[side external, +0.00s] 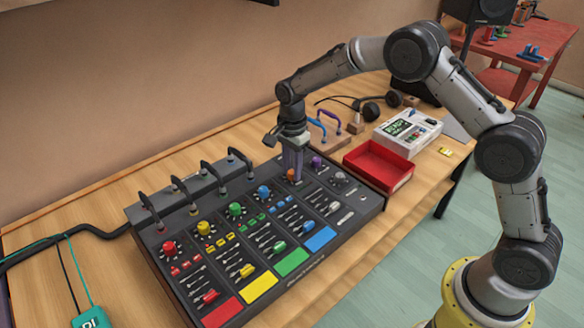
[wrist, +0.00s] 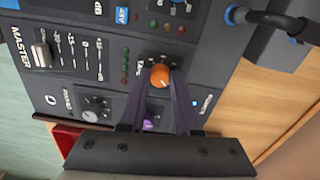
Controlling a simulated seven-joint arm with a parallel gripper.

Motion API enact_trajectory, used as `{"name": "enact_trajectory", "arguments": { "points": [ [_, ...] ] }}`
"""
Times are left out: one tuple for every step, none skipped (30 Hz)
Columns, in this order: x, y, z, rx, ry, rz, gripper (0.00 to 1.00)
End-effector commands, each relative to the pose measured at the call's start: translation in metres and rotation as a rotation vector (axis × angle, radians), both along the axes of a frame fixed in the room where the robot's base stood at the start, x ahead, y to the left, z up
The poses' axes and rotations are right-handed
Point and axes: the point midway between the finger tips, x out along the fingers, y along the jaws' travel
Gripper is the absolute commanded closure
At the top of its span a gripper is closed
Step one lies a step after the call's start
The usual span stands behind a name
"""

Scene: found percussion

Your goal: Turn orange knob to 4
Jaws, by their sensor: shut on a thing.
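The orange knob (wrist: 160,75) sits on the dark mixer panel, with small marks around it that are too small to read. It also shows in the side external view (side external: 291,174), partly behind my gripper. My gripper (wrist: 162,84) is shut on the orange knob, one finger at each side of it. In the side external view my gripper (side external: 295,176) points down at the panel's upper right. The dark mixer (side external: 262,285) lies flat on the wooden table. I cannot tell which number the knob points to.
A purple knob (side external: 316,162) and a grey knob (side external: 340,178) stand close to the right. Red (side external: 168,247), yellow (side external: 203,228), green (side external: 236,209) and blue (side external: 264,192) knobs are to the left. Cables arch at the mixer's back. A red tray (side external: 378,170) is beside the mixer.

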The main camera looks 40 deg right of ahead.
Motion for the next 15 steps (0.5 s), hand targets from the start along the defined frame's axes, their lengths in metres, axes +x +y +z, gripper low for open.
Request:
{"name": "enact_trajectory", "arguments": {
  "points": [
    [0.0008, -0.0004, 0.0024, -0.001, -0.004, -0.021, 1.0],
    [0.0009, -0.0004, 0.0024, -0.001, -0.004, -0.033, 1.0],
    [0.0009, -0.0004, 0.0024, -0.001, -0.004, -0.047, 1.0],
    [0.0009, -0.0004, 0.0024, -0.001, -0.004, -0.057, 1.0],
    [0.0009, -0.0004, 0.0025, -0.001, -0.004, -0.066, 1.0],
    [0.0009, -0.0004, 0.0025, -0.001, -0.004, -0.075, 1.0],
    [0.0009, -0.0004, 0.0025, -0.001, -0.004, -0.081, 1.0],
    [0.0009, -0.0004, 0.0025, -0.001, -0.004, -0.086, 1.0],
    [0.0009, -0.0004, 0.0026, -0.001, -0.004, -0.093, 1.0],
    [0.0009, -0.0004, 0.0026, -0.001, -0.004, -0.096, 1.0],
    [0.0009, -0.0004, 0.0026, -0.001, -0.004, -0.099, 1.0],
    [0.001, -0.0005, 0.0026, -0.001, -0.004, -0.101, 1.0],
    [0.001, -0.0005, 0.0026, -0.001, -0.004, -0.102, 1.0],
    [0.001, -0.0005, 0.0026, -0.001, -0.004, -0.103, 1.0],
    [0.001, -0.0005, 0.0027, -0.001, -0.004, -0.104, 1.0]
  ]
}}
